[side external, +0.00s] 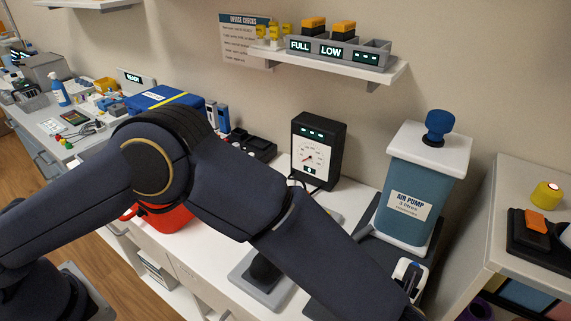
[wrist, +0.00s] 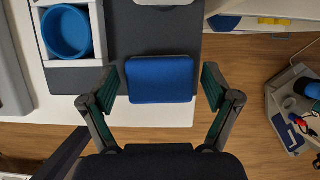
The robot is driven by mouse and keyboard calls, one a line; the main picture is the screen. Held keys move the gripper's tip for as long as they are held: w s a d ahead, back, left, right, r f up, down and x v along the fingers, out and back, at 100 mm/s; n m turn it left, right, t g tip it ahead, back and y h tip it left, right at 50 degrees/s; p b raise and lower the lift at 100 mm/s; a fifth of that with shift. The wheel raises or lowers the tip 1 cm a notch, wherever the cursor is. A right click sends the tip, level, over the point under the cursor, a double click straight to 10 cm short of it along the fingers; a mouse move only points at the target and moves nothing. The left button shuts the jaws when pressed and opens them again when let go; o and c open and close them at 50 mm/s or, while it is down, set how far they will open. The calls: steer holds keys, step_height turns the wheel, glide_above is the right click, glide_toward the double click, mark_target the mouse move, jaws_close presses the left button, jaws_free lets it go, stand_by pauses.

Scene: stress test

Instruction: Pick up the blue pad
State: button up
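The blue pad (wrist: 160,90) is a flat square with rounded corners in the middle of the wrist view. It overlaps the near edge of a dark grey mat (wrist: 120,45) and the white worktop (wrist: 168,117). My gripper (wrist: 161,86) is open, with one green-lined finger on each side of the pad. A gap shows between the pad and the right finger; the left finger is very close to its edge, and I cannot tell whether it touches.
A blue round cup (wrist: 67,32) sits in a white holder left of the pad. The side external view shows a teal air pump (side external: 426,190) with a blue knob, a black gauge (side external: 317,150) and a wall shelf (side external: 350,66). Wooden floor lies beyond the worktop edge.

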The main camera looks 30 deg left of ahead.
steer(key=c, duration=0.8)
steer(key=shift+c, duration=0.2)
steer(key=shift+r, duration=0.55)
step_height(320, 180, up, 3)
steer(key=shift+s+a+f, duration=0.1)
steer(key=shift+f, duration=0.1)
steer(key=s+a+r, duration=0.9)
steer(key=shift+s+a+r, duration=0.15)
steer(key=shift+s+a, duration=0.15)
steer(key=shift+a, duration=0.1)
